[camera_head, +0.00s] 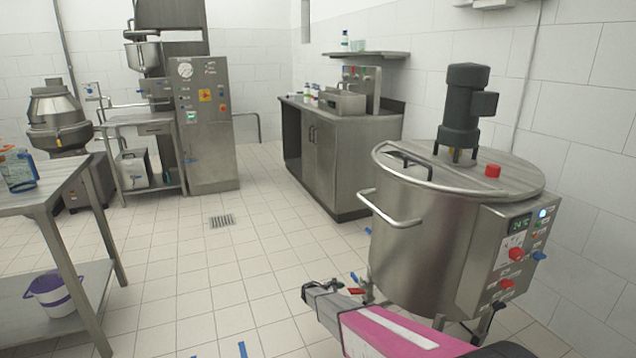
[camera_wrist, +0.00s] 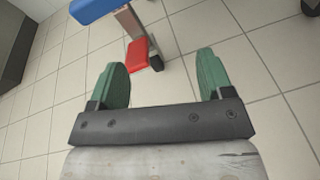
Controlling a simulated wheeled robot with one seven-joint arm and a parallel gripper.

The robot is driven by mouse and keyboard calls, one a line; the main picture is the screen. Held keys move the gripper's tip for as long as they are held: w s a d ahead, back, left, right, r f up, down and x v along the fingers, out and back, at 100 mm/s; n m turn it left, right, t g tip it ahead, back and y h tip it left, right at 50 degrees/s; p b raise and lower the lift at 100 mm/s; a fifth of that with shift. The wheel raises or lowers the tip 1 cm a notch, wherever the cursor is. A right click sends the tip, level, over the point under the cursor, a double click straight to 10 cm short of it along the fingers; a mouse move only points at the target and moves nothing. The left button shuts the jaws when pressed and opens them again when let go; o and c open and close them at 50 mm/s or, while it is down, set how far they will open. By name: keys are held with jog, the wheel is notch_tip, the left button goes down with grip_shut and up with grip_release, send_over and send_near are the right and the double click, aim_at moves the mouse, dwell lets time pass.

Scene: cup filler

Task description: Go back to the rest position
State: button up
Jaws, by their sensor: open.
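My gripper (camera_wrist: 164,72) shows in the wrist view with its two green fingers spread wide apart. Nothing is between the fingers; tiled floor shows behind them. In the head view my arm with a pink section reaches in at the bottom right, in front of the large steel vat (camera_head: 410,245). The fingers cannot be made out clearly in the head view.
A steel table (camera_head: 50,195) with a bucket (camera_head: 52,294) stands at left, a steel cabinet (camera_head: 325,160) at the back. The floor between is clear.

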jog(key=s+d+r+m+g+y, duration=0.2)
jog(key=s+r+m+y, duration=0.5)
jog(key=s+r, duration=0.9)
jog(key=s+d+r+m+g+y, duration=0.1)
jog(key=s+d+r+m+y, duration=0.3)
jog(key=s+r+m+y, duration=0.3)
jog(key=s+r+m, duration=0.5)
jog(key=s+r, duration=0.3)
jog(key=s, duration=0.3)
jog(key=shift+s+r+g, duration=0.25)
jog(key=shift+r+g, duration=0.1)
jog(key=shift+g, duration=0.05)
